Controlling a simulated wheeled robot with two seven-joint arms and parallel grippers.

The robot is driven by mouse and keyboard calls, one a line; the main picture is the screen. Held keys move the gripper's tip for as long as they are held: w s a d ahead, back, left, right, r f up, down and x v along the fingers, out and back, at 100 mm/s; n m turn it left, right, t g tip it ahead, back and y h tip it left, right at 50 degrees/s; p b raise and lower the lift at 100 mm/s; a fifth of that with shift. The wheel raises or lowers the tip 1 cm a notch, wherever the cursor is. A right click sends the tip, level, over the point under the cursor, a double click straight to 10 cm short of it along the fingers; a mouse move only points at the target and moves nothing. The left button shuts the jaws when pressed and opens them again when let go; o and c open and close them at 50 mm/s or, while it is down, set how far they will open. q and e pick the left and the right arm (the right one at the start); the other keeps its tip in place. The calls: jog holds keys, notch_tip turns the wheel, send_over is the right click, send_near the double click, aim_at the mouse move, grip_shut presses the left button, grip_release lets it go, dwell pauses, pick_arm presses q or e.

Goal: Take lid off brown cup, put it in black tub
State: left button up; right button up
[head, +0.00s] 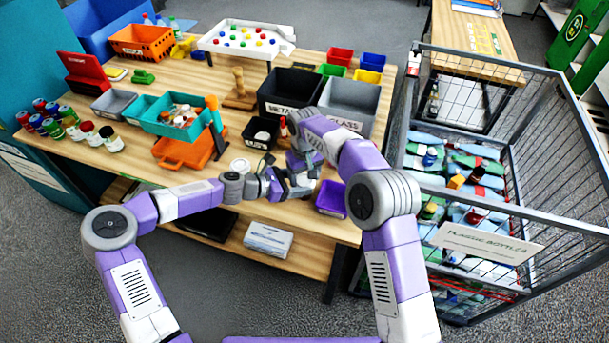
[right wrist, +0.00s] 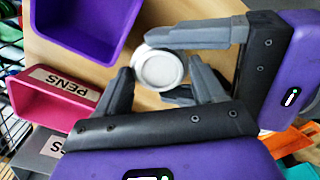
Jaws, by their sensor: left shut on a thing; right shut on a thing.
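The cup's round white lid (right wrist: 160,69) shows from above in the right wrist view, with both grippers' fingers around it. The cup's brown body is hidden below the lid and fingers. My right gripper (right wrist: 160,68) comes in from the bottom and is shut on the lid. My left gripper (right wrist: 157,66) comes in from the right and is shut on the cup. In the head view both grippers meet near the table's front edge and hide the cup.
A purple bin (head: 331,199) stands right of the grippers; it also shows in the right wrist view (right wrist: 85,55), near a pink PENS bin (right wrist: 62,98). A white disc (head: 240,165) lies left. Large METAL (head: 284,110) and GLASS (head: 345,124) bins stand behind. A cage cart (head: 500,200) is right.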

jog(key=c, duration=0.4)
pick_arm(q)
jog(key=shift+a+f, duration=0.1)
jog(key=shift+f, duration=0.15)
pick_arm(e)
jog(key=shift+a+r, duration=0.1)
jog(key=shift+r, duration=1.1)
pick_arm(q)
jog(key=shift+o, duration=0.2)
pick_arm(e)
grip_shut()
pick_arm(q)
jog(key=shift+r, duration=0.1)
jog(key=shift+c, duration=0.2)
pick_arm(e)
jog(key=shift+f, duration=0.1)
pick_arm(q)
jog(key=shift+r, duration=0.1)
pick_arm(e)
jog(key=shift+r+g+y, duration=0.3)
jog(key=shift+r+y, duration=0.05)
jog(key=shift+y, duration=0.35)
